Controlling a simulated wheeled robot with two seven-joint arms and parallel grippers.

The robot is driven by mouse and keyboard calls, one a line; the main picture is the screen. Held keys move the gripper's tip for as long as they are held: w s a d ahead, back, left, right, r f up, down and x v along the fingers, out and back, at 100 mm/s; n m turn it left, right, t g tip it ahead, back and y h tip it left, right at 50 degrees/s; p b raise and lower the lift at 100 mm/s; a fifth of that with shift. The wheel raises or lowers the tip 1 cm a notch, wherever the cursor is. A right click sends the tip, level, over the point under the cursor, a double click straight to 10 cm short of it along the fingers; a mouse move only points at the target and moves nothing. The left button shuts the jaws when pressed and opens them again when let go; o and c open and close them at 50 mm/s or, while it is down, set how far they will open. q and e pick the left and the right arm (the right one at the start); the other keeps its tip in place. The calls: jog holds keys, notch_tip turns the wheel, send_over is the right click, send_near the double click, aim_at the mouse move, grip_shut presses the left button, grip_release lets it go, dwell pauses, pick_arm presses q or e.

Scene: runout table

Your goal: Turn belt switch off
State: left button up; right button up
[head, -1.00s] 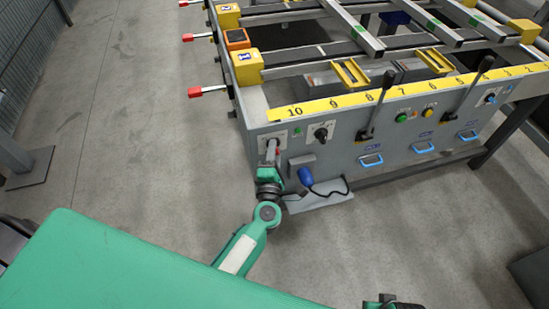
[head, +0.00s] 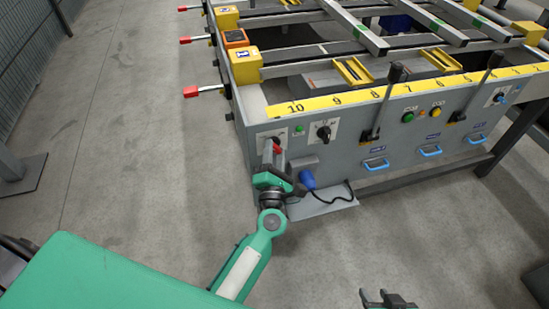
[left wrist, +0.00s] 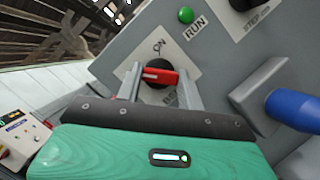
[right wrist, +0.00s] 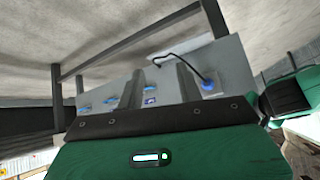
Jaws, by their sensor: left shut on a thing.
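The belt switch is a red handle on a black round base (left wrist: 158,76), on a white plate marked ON on the grey front panel. My left gripper (left wrist: 161,82) is shut on this red handle, one finger at each end of it, in the left wrist view. The handle lies level across that picture, below the word ON; the lettering under it is partly hidden. My right gripper (head: 386,299) is open and empty, low in front of the table.
Right of the switch are a green RUN button (left wrist: 186,15), a black step knob (head: 323,131) and a blue plug (head: 307,179) with a cable. Black levers (head: 385,105) and blue handles (head: 375,165) stick out along the panel. The floor in front is clear.

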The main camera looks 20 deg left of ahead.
pick_arm(q)
jog(key=shift+f+n+y+b, duration=0.25)
jog(key=shift+n+y+b, duration=0.05)
jog(key=shift+n+b, duration=0.35)
jog(key=shift+r+n+b, duration=0.1)
jog(key=shift+n+b, duration=0.25)
jog(key=shift+b, duration=0.2)
pick_arm(e)
jog(key=shift+w+a+r+t+y, duration=0.1)
jog(key=shift+w+a+t+y, duration=0.25)
jog(key=shift+a+t, duration=0.45)
jog(key=shift+w+a+t+y, duration=0.2)
jog(key=shift+a+t+y, duration=0.3)
jog(key=shift+a, duration=0.5)
jog(key=shift+w+a+r+t+y, duration=0.1)
jog(key=shift+w+a+t+y, duration=0.25)
jog(key=shift+a+t, duration=0.45)
jog(key=shift+a, duration=0.1)
pick_arm(q)
jog(key=o, duration=1)
jog(key=shift+s, duration=0.15)
jog(key=v, duration=1.3)
jog(key=shift+s+d+f+b, duration=0.15)
jog(key=shift+f+b, duration=0.1)
jog(key=shift+b, duration=0.1)
pick_arm(e)
jog(key=shift+a+t+y, duration=0.3)
jog(key=shift+a+y, duration=0.1)
jog(key=shift+a, duration=0.15)
